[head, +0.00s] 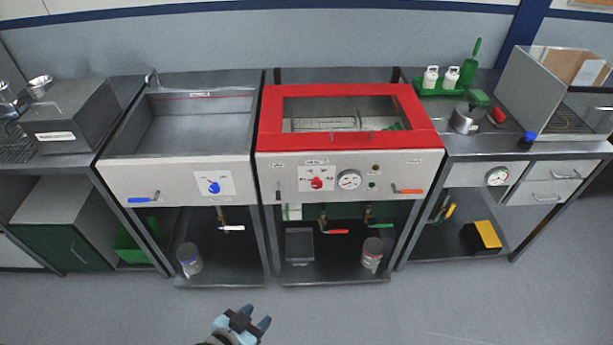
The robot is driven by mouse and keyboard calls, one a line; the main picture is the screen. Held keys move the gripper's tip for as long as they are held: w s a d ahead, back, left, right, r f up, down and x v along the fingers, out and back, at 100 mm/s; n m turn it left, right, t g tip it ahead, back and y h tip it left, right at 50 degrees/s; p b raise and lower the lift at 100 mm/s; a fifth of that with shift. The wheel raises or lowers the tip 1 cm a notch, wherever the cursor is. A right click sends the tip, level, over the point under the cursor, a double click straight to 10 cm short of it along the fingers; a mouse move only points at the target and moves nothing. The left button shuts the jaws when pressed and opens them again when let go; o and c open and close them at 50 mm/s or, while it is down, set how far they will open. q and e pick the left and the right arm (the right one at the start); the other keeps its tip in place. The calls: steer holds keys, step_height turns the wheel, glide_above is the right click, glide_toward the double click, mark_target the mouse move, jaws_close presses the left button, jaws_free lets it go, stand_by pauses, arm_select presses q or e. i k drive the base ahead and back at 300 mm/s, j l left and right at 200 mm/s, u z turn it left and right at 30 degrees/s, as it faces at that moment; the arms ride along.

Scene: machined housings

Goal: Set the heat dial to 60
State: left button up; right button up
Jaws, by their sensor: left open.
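A red dial (316,183) sits on a white scale plate on the front panel of the red-framed middle unit (350,94). A blue dial (214,187) sits on a similar plate on the left sink-like unit (180,176). The labels and scale numbers are too small to read, so I cannot tell which is the heat dial or where either points. My left gripper (258,316) is open and empty at the bottom of the view, in front of the units and apart from both dials. My right gripper is not in view.
A round gauge (349,180) and an orange-red lever handle (408,191) are right of the red dial. A blue lever handle (143,199) is on the left unit. Coloured valve handles and cans are below. The grey floor (400,315) in front is clear.

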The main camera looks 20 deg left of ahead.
mark_target(317, 183)
steer(key=i+j, duration=0.1)
steer(key=j, duration=0.3)
steer(key=i+j, duration=0.15)
steer(key=j, duration=0.25)
steer(key=i+j, duration=0.1)
steer(key=j, duration=0.3)
steer(key=i+j, duration=0.1)
steer(key=j, duration=0.3)
steer(key=i+j, duration=0.1)
steer(key=j, duration=0.3)
